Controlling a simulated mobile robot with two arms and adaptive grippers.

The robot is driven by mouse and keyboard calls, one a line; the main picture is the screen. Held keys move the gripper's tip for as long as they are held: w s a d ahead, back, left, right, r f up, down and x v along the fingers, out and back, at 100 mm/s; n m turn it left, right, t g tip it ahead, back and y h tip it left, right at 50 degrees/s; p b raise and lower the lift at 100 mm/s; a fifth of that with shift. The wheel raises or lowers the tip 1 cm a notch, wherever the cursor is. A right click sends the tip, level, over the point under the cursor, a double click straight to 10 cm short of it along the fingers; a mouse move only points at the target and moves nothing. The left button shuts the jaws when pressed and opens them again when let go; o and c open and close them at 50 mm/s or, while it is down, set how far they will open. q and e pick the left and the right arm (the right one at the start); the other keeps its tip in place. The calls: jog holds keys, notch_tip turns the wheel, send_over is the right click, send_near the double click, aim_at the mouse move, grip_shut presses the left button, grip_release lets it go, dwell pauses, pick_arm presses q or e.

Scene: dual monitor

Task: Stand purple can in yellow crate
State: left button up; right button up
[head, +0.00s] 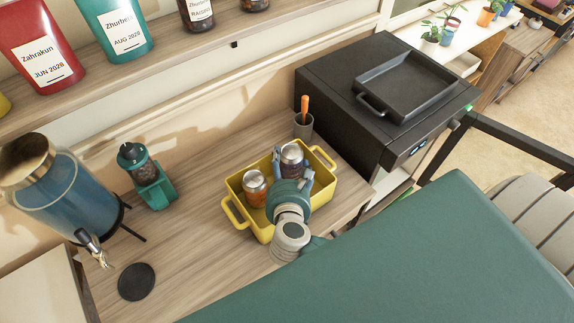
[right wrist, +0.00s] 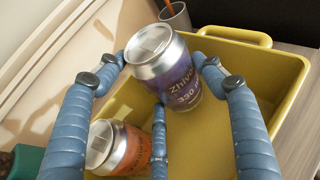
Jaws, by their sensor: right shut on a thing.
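The purple can (head: 291,159) has a silver lid and is inside the outline of the yellow crate (head: 236,207), toward its far side. My right gripper (head: 292,168) comes from above and is shut on the can. In the right wrist view, the blue fingers (right wrist: 163,66) close around the purple can (right wrist: 178,80), which looks slightly tilted; I cannot tell whether its base touches the crate floor. An orange can (head: 255,190) stands in the crate's left part, and it also shows in the right wrist view (right wrist: 131,150). My left gripper is not in view.
A grey cup (head: 303,127) with an orange-handled item stands just behind the crate. A black printer-like box (head: 345,110) is to the right. A green grinder-like jar (head: 150,180) and blue dispenser (head: 65,200) stand left. Bare wood lies between them and the crate.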

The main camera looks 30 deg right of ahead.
jog(key=shift+f, duration=0.15)
jog(key=shift+f+b, duration=0.5)
jog(key=shift+b, duration=0.05)
jog(key=shift+s, duration=0.1)
